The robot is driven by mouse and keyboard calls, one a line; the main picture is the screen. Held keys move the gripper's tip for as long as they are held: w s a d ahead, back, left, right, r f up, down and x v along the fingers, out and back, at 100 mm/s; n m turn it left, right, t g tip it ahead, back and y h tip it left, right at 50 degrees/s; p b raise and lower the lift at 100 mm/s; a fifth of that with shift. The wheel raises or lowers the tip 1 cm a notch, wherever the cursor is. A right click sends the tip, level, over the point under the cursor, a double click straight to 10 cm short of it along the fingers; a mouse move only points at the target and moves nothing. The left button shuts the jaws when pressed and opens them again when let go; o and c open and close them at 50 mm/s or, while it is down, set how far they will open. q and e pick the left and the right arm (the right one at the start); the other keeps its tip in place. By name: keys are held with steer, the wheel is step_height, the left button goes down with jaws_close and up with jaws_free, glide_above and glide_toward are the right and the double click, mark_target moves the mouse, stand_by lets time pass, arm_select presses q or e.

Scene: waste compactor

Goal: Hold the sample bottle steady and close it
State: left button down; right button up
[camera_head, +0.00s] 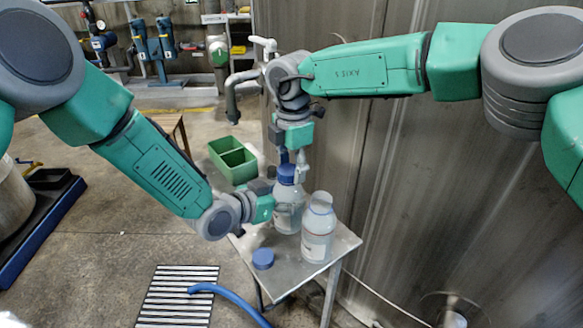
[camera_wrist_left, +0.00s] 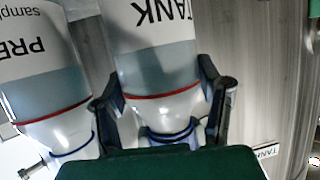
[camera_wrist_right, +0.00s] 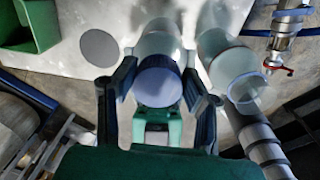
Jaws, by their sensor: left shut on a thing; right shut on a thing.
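The sample bottle (camera_head: 288,215) stands upright on the small metal table, with a blue cap (camera_head: 287,173) at its mouth. My left gripper (camera_head: 276,205) is shut around its upper body from the side. In the left wrist view this bottle (camera_wrist_left: 160,75) reads "TANK" and sits between the fingers. My right gripper (camera_head: 294,165) comes down from above, shut on the blue cap; the right wrist view shows the cap (camera_wrist_right: 158,85) between its fingers. I cannot tell how far the cap is screwed down.
A second bottle (camera_head: 317,235), without a blue cap, stands close to the right; its label begins "PRE" in the left wrist view (camera_wrist_left: 40,75). A loose blue cap (camera_head: 263,258) lies near the front of the table (camera_head: 285,275). A metal wall (camera_head: 430,180) rises behind.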

steer(key=shift+s+a, duration=0.2)
steer(key=shift+a, duration=0.2)
stand_by(0.4)
steer(key=o, duration=0.8)
steer(key=shift+w+d, duration=0.1)
steer(key=shift+d, duration=0.05)
steer(key=shift+r, duration=0.2)
step_height(320, 180, up, 4)
steer(key=shift+d+r, duration=0.1)
steer(key=shift+n, duration=0.3)
steer(key=shift+c, duration=0.4)
